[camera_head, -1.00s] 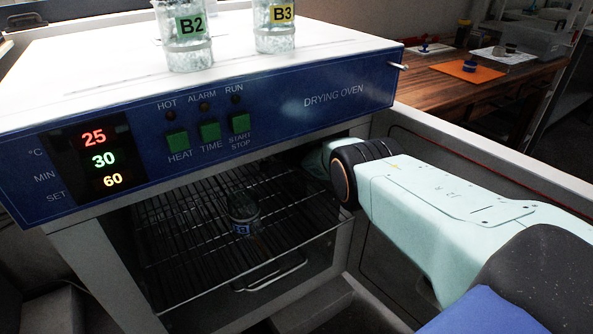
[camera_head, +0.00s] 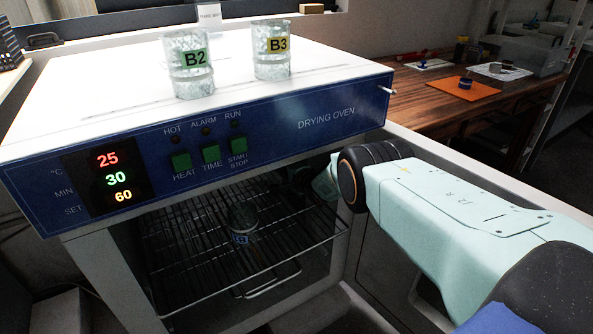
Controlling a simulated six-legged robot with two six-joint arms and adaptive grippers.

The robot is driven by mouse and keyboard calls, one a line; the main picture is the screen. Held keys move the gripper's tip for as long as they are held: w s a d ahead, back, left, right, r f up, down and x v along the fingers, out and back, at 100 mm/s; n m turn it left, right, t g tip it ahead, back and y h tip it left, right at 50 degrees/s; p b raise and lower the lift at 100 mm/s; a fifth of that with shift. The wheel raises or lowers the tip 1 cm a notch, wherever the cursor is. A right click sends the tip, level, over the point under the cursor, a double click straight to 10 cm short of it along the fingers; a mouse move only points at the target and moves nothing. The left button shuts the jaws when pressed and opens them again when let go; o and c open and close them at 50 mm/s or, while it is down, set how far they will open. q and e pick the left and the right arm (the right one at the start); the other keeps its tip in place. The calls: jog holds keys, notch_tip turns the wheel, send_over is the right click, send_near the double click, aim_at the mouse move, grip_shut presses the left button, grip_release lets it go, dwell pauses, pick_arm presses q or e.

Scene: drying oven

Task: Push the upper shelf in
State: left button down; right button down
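The upper shelf (camera_head: 190,262) is a dark wire rack in the open chamber of the drying oven (camera_head: 60,185). Its front edge and looped handle (camera_head: 268,282) show at the front of the opening. My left gripper is not in view.
The display (camera_head: 115,178) reads 25, 30 and 60. A wooden table (camera_head: 435,100) with an orange mat (camera_head: 463,91) is at the back right.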

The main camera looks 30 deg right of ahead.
jog(key=p+v, duration=0.4)
jog(key=v, duration=0.2)
jog(key=shift+r, duration=0.15)
jog(key=shift+p+v, duration=0.55)
jog(key=shift+v, duration=0.3)
jog(key=shift+f, duration=0.2)
